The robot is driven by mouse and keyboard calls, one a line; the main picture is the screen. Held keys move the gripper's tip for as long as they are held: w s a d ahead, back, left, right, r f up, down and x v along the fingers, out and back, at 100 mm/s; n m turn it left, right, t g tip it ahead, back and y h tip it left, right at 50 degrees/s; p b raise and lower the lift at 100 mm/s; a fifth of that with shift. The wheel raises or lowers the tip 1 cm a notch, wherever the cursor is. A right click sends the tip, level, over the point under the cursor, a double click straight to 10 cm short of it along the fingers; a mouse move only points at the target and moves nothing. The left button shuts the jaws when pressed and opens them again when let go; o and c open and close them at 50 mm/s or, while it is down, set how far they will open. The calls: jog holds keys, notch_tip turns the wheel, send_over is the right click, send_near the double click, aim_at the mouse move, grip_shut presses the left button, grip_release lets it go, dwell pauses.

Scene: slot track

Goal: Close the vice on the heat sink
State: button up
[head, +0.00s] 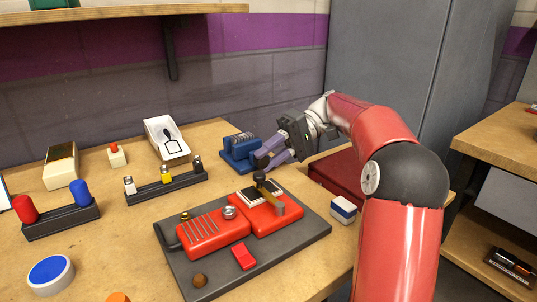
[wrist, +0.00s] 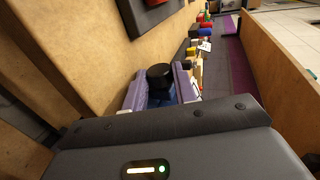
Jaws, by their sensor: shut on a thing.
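The blue vice (head: 236,157) stands at the back of the bench in the head view. A dark ribbed block, which looks like the heat sink (head: 241,139), sits at its top; I cannot tell whether the jaws touch it. My gripper (head: 264,157) reaches in from the right with its purple fingers at the vice's right side. In the wrist view my gripper (wrist: 160,92) is shut on a round black knob (wrist: 160,76), which seems to be the vice's handle. A little blue of the vice (wrist: 187,91) shows beyond it. The fingers hide the knob in the head view.
A dark board (head: 300,247) with red blocks and an upright lever lies in front of the vice. A blue-and-white block (head: 343,209) is at the right. A dark rack (head: 168,189) with several pegs and a white tray (head: 165,140) stand left.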

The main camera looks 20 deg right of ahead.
jog(key=shift+f+g+y, duration=0.2)
jog(key=shift+g+y, duration=0.1)
jog(key=shift+y, duration=0.6)
jog(key=o, duration=1)
jog(key=shift+c, duration=0.2)
jog(key=shift+f, duration=0.2)
